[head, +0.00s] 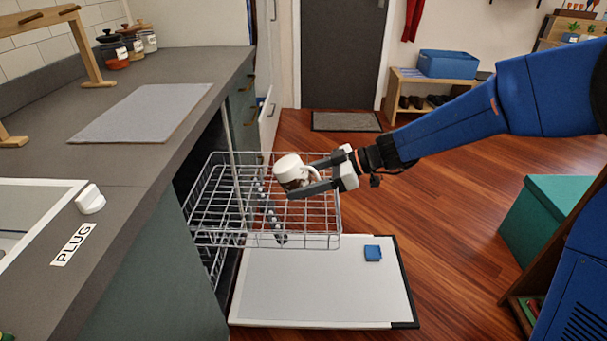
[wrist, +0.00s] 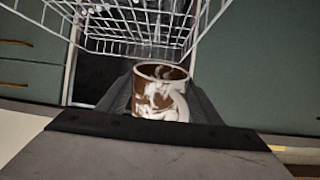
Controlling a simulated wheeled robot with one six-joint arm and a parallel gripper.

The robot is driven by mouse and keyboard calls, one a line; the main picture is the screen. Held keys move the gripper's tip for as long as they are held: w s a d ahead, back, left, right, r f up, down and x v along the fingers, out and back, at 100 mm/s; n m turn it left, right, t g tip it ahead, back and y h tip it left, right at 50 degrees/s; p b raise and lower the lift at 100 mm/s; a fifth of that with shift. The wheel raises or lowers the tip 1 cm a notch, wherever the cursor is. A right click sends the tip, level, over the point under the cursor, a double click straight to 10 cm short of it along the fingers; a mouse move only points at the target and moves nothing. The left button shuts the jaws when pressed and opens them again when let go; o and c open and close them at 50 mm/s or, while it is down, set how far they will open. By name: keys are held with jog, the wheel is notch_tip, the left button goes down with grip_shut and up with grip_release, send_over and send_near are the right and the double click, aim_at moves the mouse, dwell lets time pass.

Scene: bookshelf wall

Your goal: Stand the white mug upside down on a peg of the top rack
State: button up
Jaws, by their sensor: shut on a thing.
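The white mug (head: 290,166) is in my gripper (head: 302,178), above the pulled-out top rack (head: 320,235) in the head view. It looks tilted, with a white side upward and brown patches lower down. In the wrist view the mug (wrist: 158,92) sits between the two fingers (wrist: 160,103), showing brown and white surfaces and a white handle-like curve. The gripper is shut on the mug. The rack is a grey wire basket with a dark row of what look like pegs (head: 272,212) along its middle. Single pegs are too small to tell apart.
The open dishwasher door (head: 320,290) lies flat below the rack, with a small blue thing (head: 373,253) on it. The grey counter (head: 150,130) runs along the left. A teal box (head: 545,215) stands at the right. Wooden floor is clear behind the rack.

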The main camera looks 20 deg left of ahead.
jog(key=w+m+t, duration=0.1)
jog(key=w, duration=0.2)
jog(key=shift+a+r, duration=0.1)
jog(key=shift+r, duration=0.05)
send_over(303, 222)
jog(key=shift+w+f, duration=0.1)
jog(key=shift+f, duration=6.3)
jog(key=shift+f, duration=0.5)
jog(key=o, duration=1.4)
jog(key=shift+o, duration=0.2)
jog(key=v, duration=1.7)
jog(key=shift+d, duration=0.35)
jog(key=shift+f, duration=0.15)
